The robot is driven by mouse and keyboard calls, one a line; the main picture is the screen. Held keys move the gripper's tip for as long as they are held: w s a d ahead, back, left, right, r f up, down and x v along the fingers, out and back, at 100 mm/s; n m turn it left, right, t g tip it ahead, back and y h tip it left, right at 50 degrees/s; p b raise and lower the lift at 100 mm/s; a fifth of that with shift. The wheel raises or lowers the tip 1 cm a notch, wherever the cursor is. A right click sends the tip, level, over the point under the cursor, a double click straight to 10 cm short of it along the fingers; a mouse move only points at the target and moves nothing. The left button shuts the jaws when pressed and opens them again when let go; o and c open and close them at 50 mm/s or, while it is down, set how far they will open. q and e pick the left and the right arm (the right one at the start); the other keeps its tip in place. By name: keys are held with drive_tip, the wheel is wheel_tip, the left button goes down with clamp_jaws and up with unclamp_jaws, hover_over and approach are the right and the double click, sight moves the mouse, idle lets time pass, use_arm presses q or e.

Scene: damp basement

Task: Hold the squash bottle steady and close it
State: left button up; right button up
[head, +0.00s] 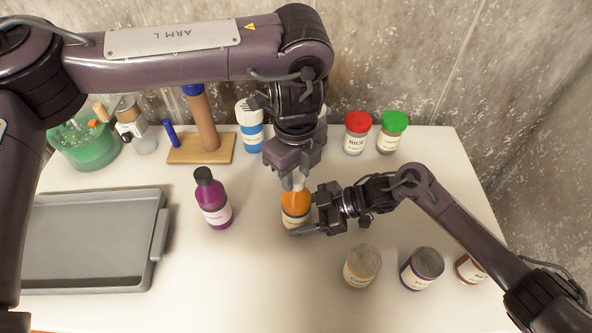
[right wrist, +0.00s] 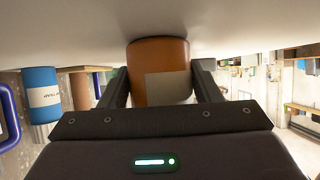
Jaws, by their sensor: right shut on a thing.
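The orange squash bottle (head: 296,204) stands upright on the white table near its middle. My right gripper (head: 304,211) comes from the right and is shut on the bottle's body. In the right wrist view the squash bottle (right wrist: 160,58), with a plain grey label, sits between the two fingers. My left gripper (head: 292,182) points down right over the bottle's top. The bottle's neck and any cap are largely hidden by the left fingers, so I cannot tell whether they grip something.
A purple bottle (head: 212,200) with a black cap stands left of the squash bottle. A grey tray (head: 160,215) lies at the left. Behind are a wooden stand (head: 187,157), a blue bottle (head: 251,140) and jars with red (head: 357,133) and green lids (head: 391,133). Several jars stand front right.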

use_arm(q)
drive_tip(key=c, duration=0.4)
drive_tip(key=m, duration=0.6)
drive_tip(key=shift+c, duration=0.3)
drive_tip(key=m, duration=0.4)
drive_tip(key=shift+m, duration=0.3)
drive_tip(key=m, duration=0.3)
drive_tip(key=o, duration=0.7)
drive_tip(key=shift+o, duration=0.2)
drive_tip(key=n, duration=0.6)
drive_tip(key=shift+n, duration=0.4)
drive_tip(key=n, duration=0.6)
drive_tip(key=shift+n, duration=0.4)
